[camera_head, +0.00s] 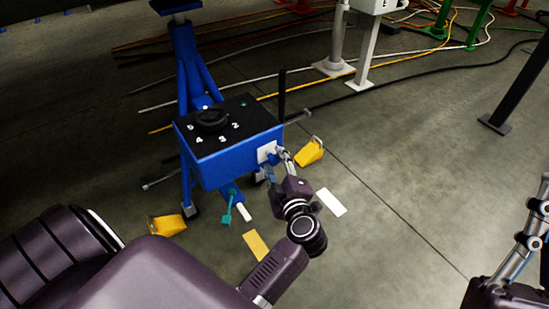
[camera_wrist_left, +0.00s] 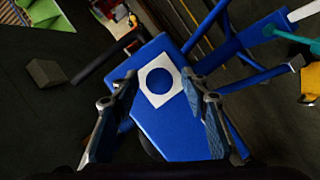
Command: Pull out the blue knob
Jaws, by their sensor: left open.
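The blue knob (camera_wrist_left: 159,80) is a round disc on a white square plate (camera_wrist_left: 147,97) on the side of a blue box (camera_head: 232,163). In the head view the plate (camera_head: 264,149) is on the box's right face, and the knob is small and partly hidden by my fingers. My left gripper (camera_head: 277,166) is open at that face. In the left wrist view its fingers (camera_wrist_left: 159,76) stand on either side of the plate, with the knob between them; I see no contact. My right gripper (camera_head: 535,225) is partly in view at the right edge, apart from the box.
The box top has a black dial (camera_head: 211,119) with white numbers. A black post (camera_head: 282,94) rises behind the box. A teal handle (camera_head: 229,206) sits below its front. Yellow wedges (camera_head: 309,152) lie on the floor around the blue stand. Cables cross the floor behind.

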